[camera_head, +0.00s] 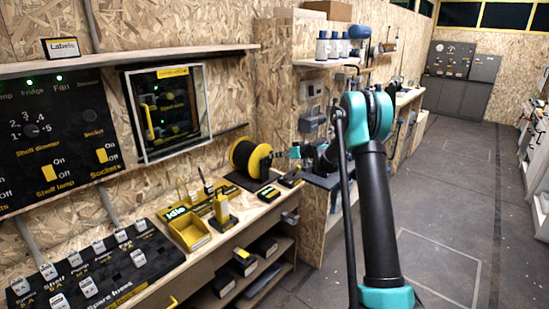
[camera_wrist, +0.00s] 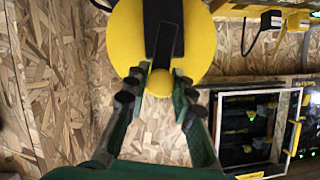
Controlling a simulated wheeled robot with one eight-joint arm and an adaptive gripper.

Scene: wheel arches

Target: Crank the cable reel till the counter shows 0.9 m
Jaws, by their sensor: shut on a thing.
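The cable reel (camera_head: 245,158) is a black drum with yellow flanges, standing on the left-hand workbench. Its yellow side disc (camera_wrist: 197,40) fills the top middle of the wrist view. A black crank arm (camera_wrist: 164,28) crosses the disc and ends at a round yellow knob (camera_wrist: 159,83). My gripper (camera_wrist: 158,88) has its two fingers closed on either side of this knob. In the head view my gripper (camera_head: 297,152) is at the reel's right side and hides the knob. A small dark box with a green display (camera_head: 268,193), apparently the counter, lies before the reel; its digits are too small to read.
A glass-fronted cabinet (camera_head: 168,108) hangs on the wall behind. Shelves with bottles (camera_head: 322,47) stand beyond my arm. The floor at right (camera_head: 450,200) is clear.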

